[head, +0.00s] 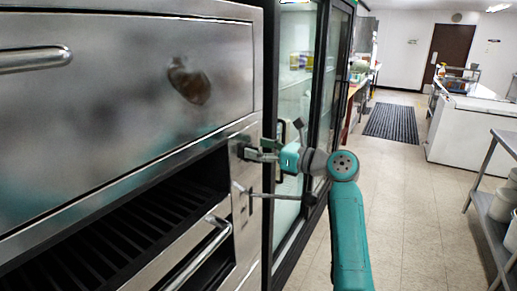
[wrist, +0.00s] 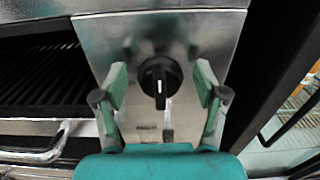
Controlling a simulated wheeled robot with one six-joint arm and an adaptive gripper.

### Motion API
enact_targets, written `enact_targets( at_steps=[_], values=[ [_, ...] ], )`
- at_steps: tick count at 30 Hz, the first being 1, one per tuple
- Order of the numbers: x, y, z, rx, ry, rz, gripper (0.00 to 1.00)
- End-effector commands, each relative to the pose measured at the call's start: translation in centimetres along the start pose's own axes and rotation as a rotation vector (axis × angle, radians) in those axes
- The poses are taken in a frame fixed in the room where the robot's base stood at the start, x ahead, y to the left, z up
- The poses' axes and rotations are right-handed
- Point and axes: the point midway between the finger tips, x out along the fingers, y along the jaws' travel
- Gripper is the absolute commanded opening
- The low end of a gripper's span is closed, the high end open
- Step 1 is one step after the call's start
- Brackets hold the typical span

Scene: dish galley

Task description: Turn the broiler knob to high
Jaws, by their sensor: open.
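The broiler knob (wrist: 160,80) is a round black dial on a steel panel, with a white pointer mark directed down in the wrist view. A small label sits below it, too small to read. My gripper (wrist: 161,84) is open, with one green finger on either side of the knob and a visible gap to each. In the head view my gripper (head: 258,149) is at the panel on the broiler's right edge, and I cannot clearly make out the knob there. The steel broiler (head: 120,100) fills the left of that view.
A lever (head: 275,195) sticks out of the broiler below my gripper. A grill drawer with a bar handle (head: 205,250) is at lower left. A glass-door fridge (head: 300,80) stands just right of the panel. The tiled floor (head: 410,200) is open to the right; a steel shelf (head: 490,200) stands beyond.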

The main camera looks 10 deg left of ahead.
Motion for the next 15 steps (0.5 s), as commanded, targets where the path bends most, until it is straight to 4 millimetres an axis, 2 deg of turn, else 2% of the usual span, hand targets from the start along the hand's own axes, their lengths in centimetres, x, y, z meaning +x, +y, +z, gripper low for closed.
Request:
enact_targets(
  at_steps=[10,11,15],
  values=[
    [0.39,-0.02,0.01,0.0,0.0,-0.001,0.72],
    [0.39,-0.02,0.01,0.0,0.0,-0.001,0.67],
    [0.38,-0.01,0.0,0.0,0.0,0.0,0.32]
  ],
)
